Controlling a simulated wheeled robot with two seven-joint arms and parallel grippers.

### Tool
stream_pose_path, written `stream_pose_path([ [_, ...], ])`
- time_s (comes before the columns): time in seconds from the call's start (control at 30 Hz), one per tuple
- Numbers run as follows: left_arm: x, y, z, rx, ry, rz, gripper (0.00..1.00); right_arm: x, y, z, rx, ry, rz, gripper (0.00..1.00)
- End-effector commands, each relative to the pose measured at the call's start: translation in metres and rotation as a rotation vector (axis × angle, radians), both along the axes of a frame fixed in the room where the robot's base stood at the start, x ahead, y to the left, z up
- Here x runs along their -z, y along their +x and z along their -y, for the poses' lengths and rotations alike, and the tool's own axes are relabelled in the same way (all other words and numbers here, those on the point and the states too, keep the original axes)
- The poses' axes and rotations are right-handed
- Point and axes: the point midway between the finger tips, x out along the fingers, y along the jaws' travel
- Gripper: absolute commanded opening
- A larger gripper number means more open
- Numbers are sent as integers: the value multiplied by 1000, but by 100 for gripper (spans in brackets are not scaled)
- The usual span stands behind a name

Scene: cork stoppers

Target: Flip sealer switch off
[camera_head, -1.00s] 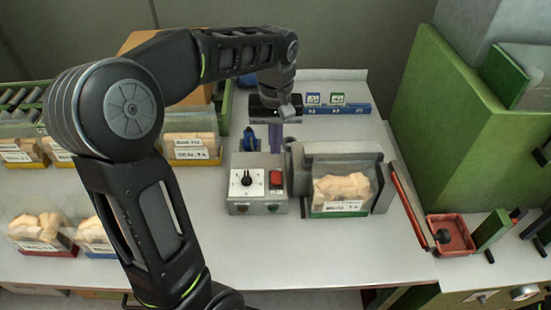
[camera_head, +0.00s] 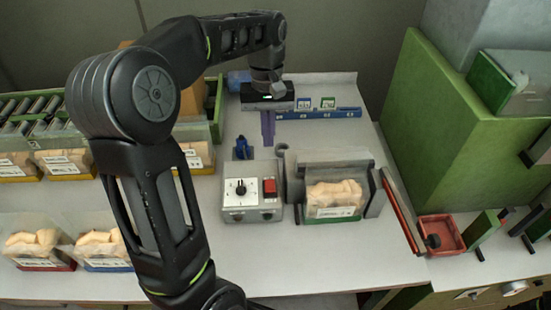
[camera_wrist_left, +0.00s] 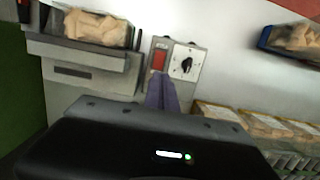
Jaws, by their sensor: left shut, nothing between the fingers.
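The sealer's grey control box (camera_head: 238,214) stands on the bench with a black knob on a white dial (camera_head: 240,188) and a red switch (camera_head: 270,188) at its right. Both also show in the left wrist view, the red switch (camera_wrist_left: 159,60) left of the dial (camera_wrist_left: 187,63). My left gripper (camera_head: 268,142) is shut and empty, its purple fingers pointing down behind the control box, apart from the switch. In the left wrist view its fingers (camera_wrist_left: 162,88) point toward the box. My right gripper is out of view.
The sealer jaw unit (camera_head: 335,162) right of the box holds a clear bag of corks (camera_head: 335,195). Labelled bags of corks (camera_head: 105,245) stand at the left. A red tray (camera_head: 442,234) and a green cabinet (camera_head: 440,130) are at the right. The front of the bench is clear.

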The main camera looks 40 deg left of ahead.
Motion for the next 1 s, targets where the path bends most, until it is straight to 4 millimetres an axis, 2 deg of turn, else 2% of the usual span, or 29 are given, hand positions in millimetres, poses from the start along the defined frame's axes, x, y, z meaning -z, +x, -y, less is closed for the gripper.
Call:
stream_pose_path([
  [0.07, -3, -1, -3, -7, -14, -17, 0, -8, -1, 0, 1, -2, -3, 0],
  [0.53, 7, -3, -3, -8, -17, -20, 0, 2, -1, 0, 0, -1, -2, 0],
  [0.77, 34, -6, 0, -7, -17, -19, 0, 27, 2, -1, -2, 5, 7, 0],
  [0.9, 59, -10, 3, -7, -17, -21, 0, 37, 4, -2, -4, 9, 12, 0],
  [0.93, 60, -12, 4, -7, -18, -23, 0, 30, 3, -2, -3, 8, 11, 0],
  [1.0, 74, -14, 6, -8, -17, -25, 0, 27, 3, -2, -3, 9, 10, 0],
])
